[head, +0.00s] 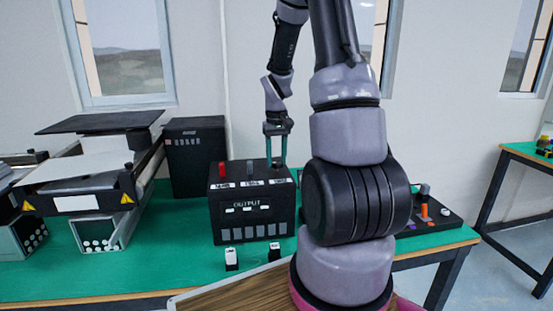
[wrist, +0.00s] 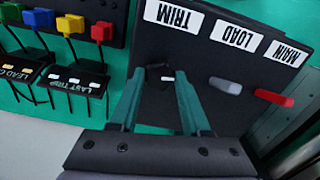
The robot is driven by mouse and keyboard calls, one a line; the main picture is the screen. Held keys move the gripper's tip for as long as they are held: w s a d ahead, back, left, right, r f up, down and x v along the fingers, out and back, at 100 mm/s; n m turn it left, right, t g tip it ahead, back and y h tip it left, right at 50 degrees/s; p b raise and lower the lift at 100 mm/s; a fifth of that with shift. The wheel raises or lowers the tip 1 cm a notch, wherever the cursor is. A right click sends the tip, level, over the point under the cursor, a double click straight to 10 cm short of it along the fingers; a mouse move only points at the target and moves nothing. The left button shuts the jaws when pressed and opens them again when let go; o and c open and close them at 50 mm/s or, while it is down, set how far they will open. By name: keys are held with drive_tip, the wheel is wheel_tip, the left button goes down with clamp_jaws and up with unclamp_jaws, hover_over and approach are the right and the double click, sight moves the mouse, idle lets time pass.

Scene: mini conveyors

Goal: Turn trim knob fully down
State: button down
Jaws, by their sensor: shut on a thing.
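The black OUTPUT box (head: 230,215) stands on the green table, with a red knob (head: 222,169), a grey knob (head: 250,168) and three white labels along its top. In the wrist view the labels read upside down as TRIM (wrist: 174,17), LOAD (wrist: 235,34) and MAIN (wrist: 285,52). The dark trim knob (wrist: 167,78) with a white mark lies between my fingertips, in line with the TRIM label. My gripper (head: 277,162) points down at the right end of the box top and is shut on this knob. The fingers hide its sides, and its turn angle is unclear.
The grey knob (wrist: 225,86) and red knob (wrist: 273,97) stand close beside my fingers. A tall black cabinet (head: 195,160) stands behind the box. A conveyor (head: 90,168) is on the left.

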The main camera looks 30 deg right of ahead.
sight(277, 162)
drive_tip(key=n, duration=0.3)
drive_tip(key=shift+w+n, duration=0.1)
drive_tip(key=shift+n, duration=0.3)
drive_tip(key=n, duration=0.4)
drive_tip(key=shift+n, duration=0.3)
drive_tip(key=n, duration=0.4)
drive_tip(key=shift+n, duration=1.8)
drive_tip(key=shift+c, duration=1.8)
unclamp_jaws()
wheel_tip(277, 162, up, 11)
